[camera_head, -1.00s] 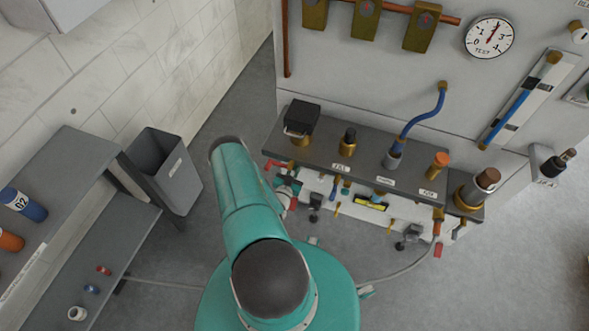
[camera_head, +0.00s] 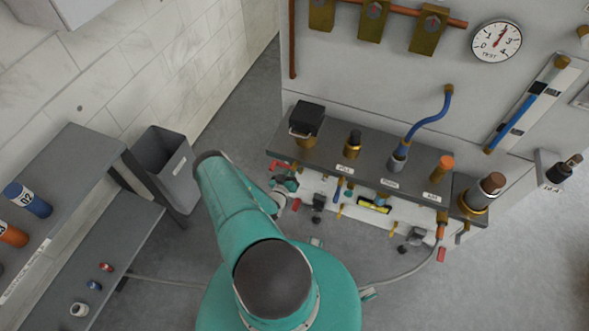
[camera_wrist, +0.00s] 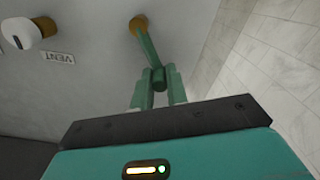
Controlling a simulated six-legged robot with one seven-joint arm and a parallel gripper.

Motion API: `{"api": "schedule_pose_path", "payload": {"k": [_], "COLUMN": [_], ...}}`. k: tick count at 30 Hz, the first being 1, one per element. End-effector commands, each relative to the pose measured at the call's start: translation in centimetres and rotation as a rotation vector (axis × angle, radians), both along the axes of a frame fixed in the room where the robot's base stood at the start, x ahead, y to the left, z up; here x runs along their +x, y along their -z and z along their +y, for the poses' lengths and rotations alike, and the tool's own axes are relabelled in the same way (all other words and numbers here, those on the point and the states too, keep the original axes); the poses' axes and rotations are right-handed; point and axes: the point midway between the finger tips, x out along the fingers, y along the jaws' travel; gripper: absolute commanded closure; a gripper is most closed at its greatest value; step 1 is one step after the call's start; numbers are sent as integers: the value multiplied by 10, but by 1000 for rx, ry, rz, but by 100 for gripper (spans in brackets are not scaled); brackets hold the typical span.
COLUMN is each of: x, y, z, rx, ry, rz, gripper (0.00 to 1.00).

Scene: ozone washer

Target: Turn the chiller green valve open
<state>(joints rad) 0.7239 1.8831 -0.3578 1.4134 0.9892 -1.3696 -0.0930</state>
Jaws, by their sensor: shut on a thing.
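The green valve shows in the wrist view as a green lever (camera_wrist: 147,47) on a round brass base (camera_wrist: 138,24) fixed to a pale panel. The lever slants down and to the right from its base. My gripper (camera_wrist: 159,80) is shut on the lower end of the lever, with one green finger on each side. In the head view my teal arm covers much of the area around the gripper, and I cannot clearly make out the valve there.
A white knob (camera_wrist: 20,33) stands left of the valve, beside a VENT label (camera_wrist: 60,57). A pale tiled wall is on the right. In the head view, a grey shelf (camera_head: 325,158) with several fittings juts from the panel. A grey bin (camera_head: 170,165) stands at left.

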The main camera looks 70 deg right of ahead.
Motion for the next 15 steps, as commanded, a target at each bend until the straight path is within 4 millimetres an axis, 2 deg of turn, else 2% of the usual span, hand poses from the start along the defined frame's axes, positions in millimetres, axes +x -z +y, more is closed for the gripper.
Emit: {"api": "schedule_pose_path", "payload": {"k": [15], "x": [19], "y": [21], "z": [-1], "rx": [47], "ry": [-1], "rz": [488], "gripper": [100]}}
